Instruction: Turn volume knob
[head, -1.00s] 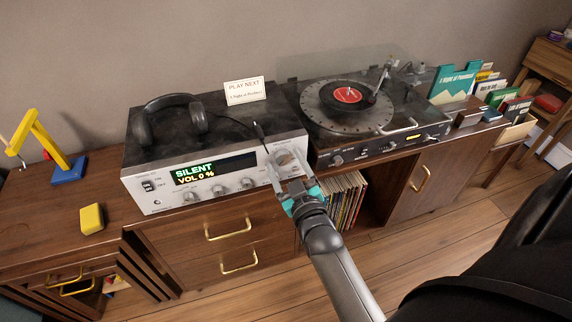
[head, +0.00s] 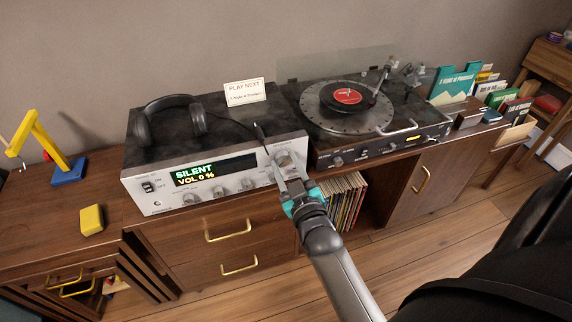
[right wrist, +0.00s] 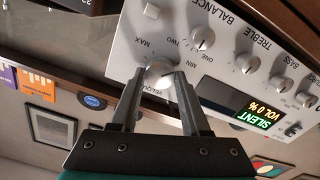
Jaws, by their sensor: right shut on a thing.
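The silver receiver (head: 225,172) stands on the wooden cabinet, and its lit display (head: 213,170) reads "SILENT" and "VOL 0 %". The large volume knob (right wrist: 159,75) is at the right end of its front panel, with "MIN" and "MAX" marked around it. My right gripper (head: 281,166) is at this knob, with a finger on each side, shut on it; in the right wrist view the fingers (right wrist: 160,80) flank the knob. The fingers partly cover the knob in the head view. My left gripper is not in view.
Smaller knobs (head: 219,186) line the panel to the left. Black headphones (head: 170,118) and a "PLAY NEXT" card (head: 245,92) are on top. A turntable (head: 345,108) with a record stands close on the right. A yellow block (head: 91,219) lies left.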

